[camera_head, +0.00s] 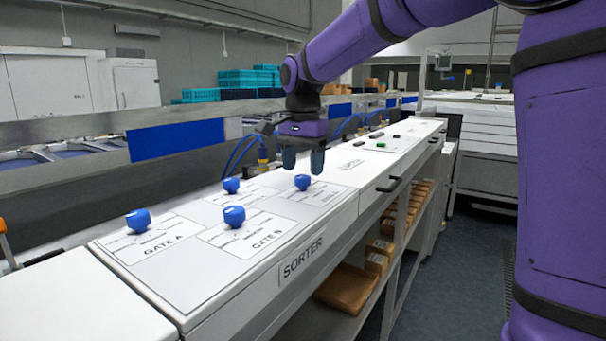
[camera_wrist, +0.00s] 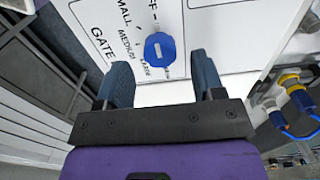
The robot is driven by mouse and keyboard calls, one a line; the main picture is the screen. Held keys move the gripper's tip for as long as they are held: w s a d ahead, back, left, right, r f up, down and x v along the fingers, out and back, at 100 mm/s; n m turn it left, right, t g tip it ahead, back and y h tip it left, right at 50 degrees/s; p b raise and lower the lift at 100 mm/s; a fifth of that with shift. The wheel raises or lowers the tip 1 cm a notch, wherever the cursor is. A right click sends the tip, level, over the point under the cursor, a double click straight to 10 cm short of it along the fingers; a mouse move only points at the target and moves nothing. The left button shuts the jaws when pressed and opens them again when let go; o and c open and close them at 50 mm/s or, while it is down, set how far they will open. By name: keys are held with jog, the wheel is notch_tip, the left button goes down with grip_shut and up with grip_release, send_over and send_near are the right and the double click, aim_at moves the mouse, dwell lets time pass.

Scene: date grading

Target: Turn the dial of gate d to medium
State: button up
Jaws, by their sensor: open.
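The panel shows several blue dials. By its place beside gates A and B, the far right dial (camera_head: 303,182) seems to be gate d's; its label is unreadable in the head view. My open gripper (camera_head: 303,163) hangs just above and behind it, fingers pointing down. In the wrist view, one blue dial (camera_wrist: 159,49) lies ahead of my fingertips (camera_wrist: 161,66), sideways between them and apart from both. Its label reads OFF, SMALL, MEDIUM, LARGE and GATE; the gate letter is hidden. A pale mark shows on the dial, but I cannot tell its setting.
Dials of gate A (camera_head: 138,220) and gate B (camera_head: 234,216) and another dial (camera_head: 231,185) stand nearby on the white sorter panel (camera_head: 180,275). Blue cables with yellow connectors (camera_wrist: 290,82) lie to the right in the wrist view. Boxes (camera_head: 347,289) sit on a shelf below.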

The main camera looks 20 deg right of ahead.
aim_at(303, 183)
jog(key=shift+f, duration=1.25)
jog(key=shift+c, duration=0.4)
jog(key=c, duration=0.8)
jog(key=shift+c, duration=0.2)
